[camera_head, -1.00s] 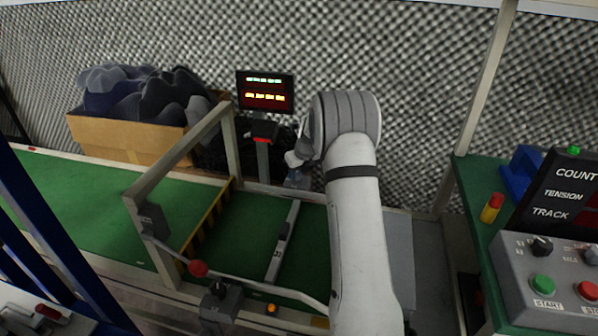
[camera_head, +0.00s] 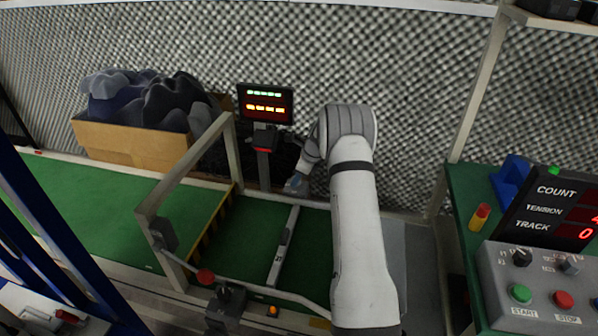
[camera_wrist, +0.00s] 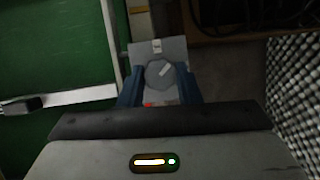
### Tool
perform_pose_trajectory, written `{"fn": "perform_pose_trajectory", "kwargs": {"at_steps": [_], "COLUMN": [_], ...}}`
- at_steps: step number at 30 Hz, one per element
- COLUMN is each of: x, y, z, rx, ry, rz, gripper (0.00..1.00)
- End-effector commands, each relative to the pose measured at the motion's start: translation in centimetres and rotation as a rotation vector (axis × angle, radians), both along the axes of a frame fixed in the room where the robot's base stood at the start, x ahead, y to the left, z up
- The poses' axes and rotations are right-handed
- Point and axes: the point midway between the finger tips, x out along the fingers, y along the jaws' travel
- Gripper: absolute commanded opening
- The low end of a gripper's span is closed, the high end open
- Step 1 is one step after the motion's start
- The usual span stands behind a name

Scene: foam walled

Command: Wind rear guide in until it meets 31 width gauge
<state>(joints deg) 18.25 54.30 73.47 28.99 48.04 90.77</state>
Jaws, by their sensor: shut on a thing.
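The width gauge (camera_head: 281,250) is a pale bar lying across the green belt, with a dark block on it. It also shows in the wrist view (camera_wrist: 82,95), where its end lies close to the pale rear guide rail (camera_wrist: 111,45); I cannot tell whether they touch. The number on the gauge is not readable now. My gripper (camera_wrist: 159,92) has its two blue fingers shut on a grey many-sided knob (camera_wrist: 158,73) beside the rail. In the head view my gripper (camera_head: 296,184) is small and partly hidden by my wrist, at the belt's rear edge.
A cardboard box (camera_head: 130,145) of dark foam pieces stands behind the belt. A display (camera_head: 265,103) on a post stands left of my gripper. A metal frame (camera_head: 185,170) spans the belt. A control box (camera_head: 535,285) sits on the right bench.

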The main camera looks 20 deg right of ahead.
Motion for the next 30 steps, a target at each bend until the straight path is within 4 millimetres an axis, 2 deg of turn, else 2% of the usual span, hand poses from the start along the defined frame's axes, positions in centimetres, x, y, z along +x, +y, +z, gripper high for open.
{"fn": "perform_pose_trajectory", "kwargs": {"at_steps": [21,30], "x": [0.24,0.32], "y": [0.34,0.44], "z": [-0.15,-0.32], "rx": [0.006,0.007], "ry": [0.005,0.005], "rz": [0.684,0.914], "gripper": [0.08,0.08]}}
